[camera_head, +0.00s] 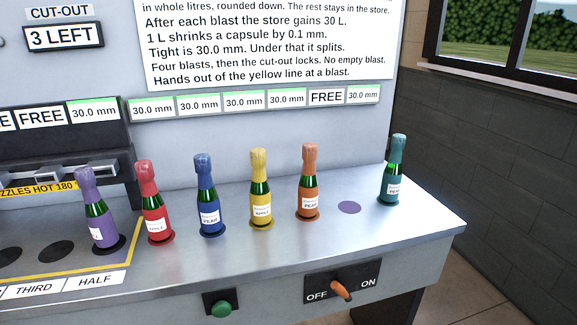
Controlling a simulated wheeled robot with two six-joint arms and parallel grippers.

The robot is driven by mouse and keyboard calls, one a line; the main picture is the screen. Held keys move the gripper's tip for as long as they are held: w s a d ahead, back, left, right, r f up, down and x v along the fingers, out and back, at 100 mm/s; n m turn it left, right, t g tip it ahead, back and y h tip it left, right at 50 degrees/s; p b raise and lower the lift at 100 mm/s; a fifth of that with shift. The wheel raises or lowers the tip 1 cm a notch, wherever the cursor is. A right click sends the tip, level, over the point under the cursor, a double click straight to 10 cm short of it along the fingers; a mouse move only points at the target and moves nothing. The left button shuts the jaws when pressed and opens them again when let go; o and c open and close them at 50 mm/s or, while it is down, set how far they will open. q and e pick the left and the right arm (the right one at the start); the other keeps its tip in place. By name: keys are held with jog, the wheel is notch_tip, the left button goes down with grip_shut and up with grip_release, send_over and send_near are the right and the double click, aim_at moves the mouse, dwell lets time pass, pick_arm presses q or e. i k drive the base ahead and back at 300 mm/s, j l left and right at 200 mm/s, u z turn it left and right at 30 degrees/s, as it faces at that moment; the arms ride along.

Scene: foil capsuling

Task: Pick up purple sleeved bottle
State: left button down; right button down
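The purple sleeved bottle (97,210) stands upright on a black disc at the left of the metal bench, inside the yellow line. It is a green bottle with a light purple sleeve over its neck and a purple and white label. The nozzle housing (104,171) is just behind it. Neither of my grippers is in view.
Red (148,203), blue (207,196), yellow (260,190), orange (309,183) and teal (394,171) sleeved bottles stand along the bench (300,245). A purple spot (349,208) is bare. A green button (221,308) and an orange switch (341,290) are on the front.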

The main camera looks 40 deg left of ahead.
aim_at(99, 218)
jog(key=k+u, duration=0.1)
jog(key=u, duration=2.1)
